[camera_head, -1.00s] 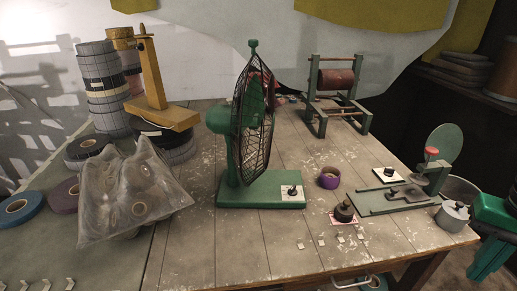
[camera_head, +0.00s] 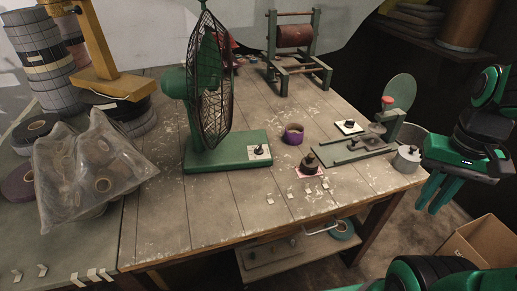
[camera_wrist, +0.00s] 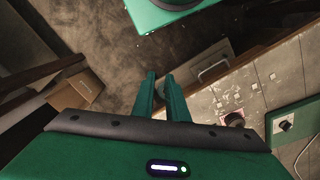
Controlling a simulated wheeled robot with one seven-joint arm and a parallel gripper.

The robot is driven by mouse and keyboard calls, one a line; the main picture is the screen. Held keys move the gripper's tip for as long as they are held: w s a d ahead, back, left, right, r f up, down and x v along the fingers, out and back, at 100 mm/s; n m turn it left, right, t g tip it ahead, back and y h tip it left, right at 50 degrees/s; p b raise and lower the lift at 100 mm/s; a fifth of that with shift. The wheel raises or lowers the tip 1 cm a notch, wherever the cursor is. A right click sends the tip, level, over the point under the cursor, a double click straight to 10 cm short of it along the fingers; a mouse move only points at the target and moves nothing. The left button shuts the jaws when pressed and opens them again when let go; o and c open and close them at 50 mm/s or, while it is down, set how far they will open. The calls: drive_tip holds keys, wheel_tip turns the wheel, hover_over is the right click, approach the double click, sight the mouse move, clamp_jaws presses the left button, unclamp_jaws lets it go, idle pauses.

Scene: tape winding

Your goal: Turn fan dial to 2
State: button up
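The green fan (camera_head: 208,95) with a black wire cage stands on the table, on a flat green base (camera_head: 205,158). Its dial (camera_head: 259,150) is a small black knob on a white plate at the right end of the base. The dial also shows in the wrist view (camera_wrist: 285,124) at the right. The number it points to is too small to read. My gripper (camera_head: 433,200) is at the right in the head view, beyond the table's right edge and well away from the fan. In the wrist view its fingers (camera_wrist: 160,78) are apart with nothing between them.
A black knob on a pink plate (camera_head: 310,165), a purple tape roll (camera_head: 293,134), a green-based device (camera_head: 352,150) and a grey pot (camera_head: 407,158) lie between my gripper and the dial. A plastic bag (camera_head: 90,165) lies left of the fan. The table's front middle is mostly clear.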

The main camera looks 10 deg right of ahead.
drive_tip(key=o, duration=0.5)
drive_tip(key=shift+s+r, duration=0.15)
drive_tip(key=shift+r, duration=0.35)
drive_tip(key=shift+o, duration=0.9)
drive_tip(key=w+a+r+n, duration=0.1)
drive_tip(key=w+n, duration=0.3)
drive_tip(key=w, duration=0.5)
drive_tip(key=shift+w+a+r, duration=0.25)
drive_tip(key=shift+a+r, duration=0.05)
drive_tip(key=shift+r, duration=0.4)
drive_tip(key=n, duration=1.5)
hover_over(258, 146)
wheel_tip(258, 146, down, 4)
wheel_tip(258, 146, down, 10)
drive_tip(key=shift+w+d+f, duration=0.1)
drive_tip(key=shift+f, duration=0.05)
drive_tip(key=c, duration=1.1)
